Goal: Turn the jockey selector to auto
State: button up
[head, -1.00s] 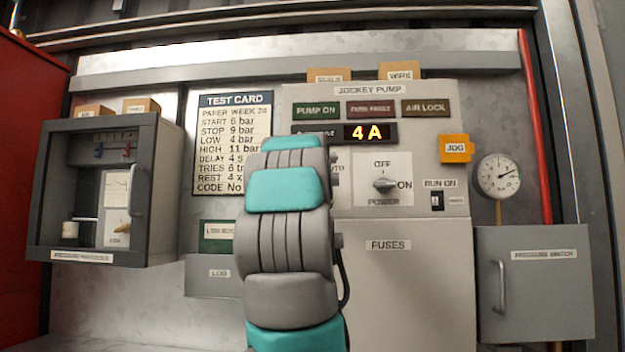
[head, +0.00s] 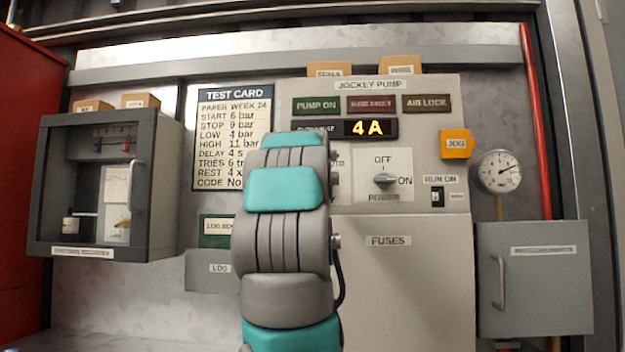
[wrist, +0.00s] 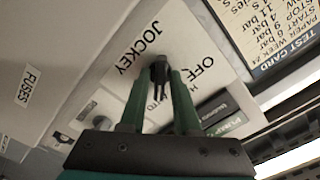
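The jockey selector (wrist: 159,68) shows in the wrist view as a small dark knob on a white plate (wrist: 188,50) marked JOCKEY, OFF and a partly covered AUTO. A further label starting with H is mostly hidden by a finger. My gripper (wrist: 159,78) has its two green fingers at the plate, one on each side of the knob, and they look closed on it. The knob's pointing direction is hidden by the fingertips. In the head view my arm covers the selector and my gripper; only the end of the AUTO label shows beside the arm.
The power selector (head: 384,181) sits right of the jockey plate, with the run-on switch (head: 437,197) beyond it. A lit display (head: 370,128) reads 4A above. The test card (head: 232,140) hangs left. An orange JOG box (head: 456,144) juts out at right.

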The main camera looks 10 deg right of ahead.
jog(key=shift+o, duration=1)
jog(key=b+v, duration=0.1)
jog(key=v, duration=0.6)
jog(key=shift+s+b, duration=0.35)
jog(key=shift+b, duration=0.05)
jog(key=shift+a, duration=0.1)
